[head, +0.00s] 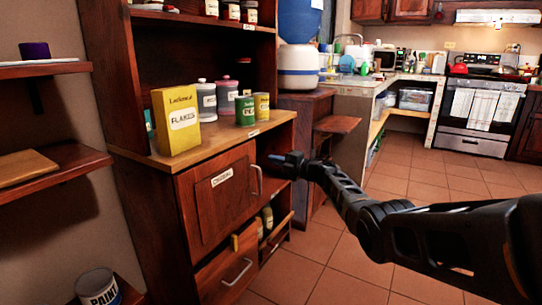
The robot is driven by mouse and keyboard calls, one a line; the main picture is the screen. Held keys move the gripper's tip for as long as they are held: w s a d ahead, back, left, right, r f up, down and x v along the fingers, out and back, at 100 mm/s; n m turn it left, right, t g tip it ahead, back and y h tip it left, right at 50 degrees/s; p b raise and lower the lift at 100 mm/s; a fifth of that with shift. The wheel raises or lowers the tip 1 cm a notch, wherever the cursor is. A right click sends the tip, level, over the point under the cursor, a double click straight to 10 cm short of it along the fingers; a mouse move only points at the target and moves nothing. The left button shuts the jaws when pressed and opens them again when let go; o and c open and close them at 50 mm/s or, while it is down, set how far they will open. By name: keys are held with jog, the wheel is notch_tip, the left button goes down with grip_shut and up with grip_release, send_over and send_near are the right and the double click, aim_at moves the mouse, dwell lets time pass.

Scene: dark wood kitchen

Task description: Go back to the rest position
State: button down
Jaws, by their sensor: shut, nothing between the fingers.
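My gripper (285,160) is at the end of my black arm, which reaches in from the lower right. It is small in the head view, with its fingers together and nothing seen between them. It is in front of the wooden cabinet, close to the right of the handle (257,180) of the labelled door (215,200). I cannot tell whether it touches the handle. The door looks shut.
A drawer (228,275) below sits slightly out. A paint can (97,287) is at lower left. Tiled floor (400,180) is open toward the oven (482,110).

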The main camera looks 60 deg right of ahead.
jog(key=s+p, duration=0.2)
jog(key=s, duration=0.5)
jog(key=shift+s+d+p, duration=0.2)
jog(key=shift+s+p, duration=0.2)
jog(key=shift+f, duration=0.1)
